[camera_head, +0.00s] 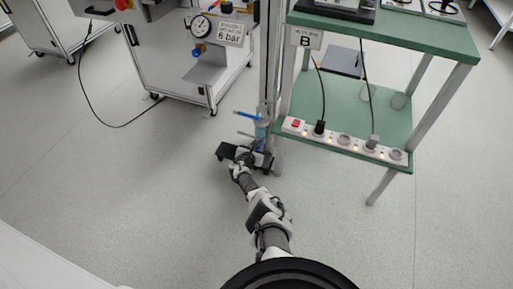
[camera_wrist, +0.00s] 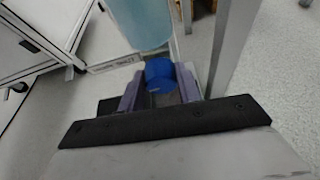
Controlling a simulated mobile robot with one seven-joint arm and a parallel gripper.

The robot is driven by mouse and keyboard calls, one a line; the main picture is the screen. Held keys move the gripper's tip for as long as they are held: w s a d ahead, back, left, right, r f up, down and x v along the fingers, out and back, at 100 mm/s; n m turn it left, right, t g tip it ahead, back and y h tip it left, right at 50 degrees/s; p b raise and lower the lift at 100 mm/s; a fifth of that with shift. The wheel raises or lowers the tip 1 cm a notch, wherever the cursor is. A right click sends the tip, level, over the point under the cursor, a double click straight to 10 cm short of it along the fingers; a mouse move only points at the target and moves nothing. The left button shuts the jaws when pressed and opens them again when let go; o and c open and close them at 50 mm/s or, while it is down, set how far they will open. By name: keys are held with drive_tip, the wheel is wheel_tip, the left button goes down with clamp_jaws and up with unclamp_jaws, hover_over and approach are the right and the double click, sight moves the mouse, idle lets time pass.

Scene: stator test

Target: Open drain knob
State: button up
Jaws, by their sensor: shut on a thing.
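The drain knob (camera_wrist: 160,74) is a small blue cylinder under a pale blue translucent bowl (camera_wrist: 140,22) in the wrist view. My gripper (camera_wrist: 160,84) has one grey finger on each side of the knob and is shut on it. In the head view my gripper (camera_head: 256,157) is at the foot of a vertical post, just below the bluish bowl (camera_head: 261,134). The knob itself is hidden there by my gripper. I cannot tell how far the knob is turned.
A blue lever (camera_head: 247,115) sits above the bowl. A green shelf stand (camera_head: 345,105) with a power strip (camera_head: 345,143) is close on the right. A white cabinet (camera_head: 170,60) with a pressure gauge (camera_head: 201,27) stands at the back left.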

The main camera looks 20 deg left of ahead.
drive_tip(key=shift+a+f+n+h+b, duration=0.1)
drive_tip(key=shift+a+n+h+b, duration=0.05)
drive_tip(key=shift+n+h+b, duration=1.15)
drive_tip(key=shift+a+f+n+h+b, duration=0.15)
drive_tip(key=shift+n+h+b, duration=0.55)
drive_tip(key=shift+n+b, duration=0.7)
drive_tip(key=shift+r+n, duration=0.15)
drive_tip(key=shift+n, duration=0.25)
drive_tip(key=o, duration=1)
drive_tip(key=shift+p, duration=0.3)
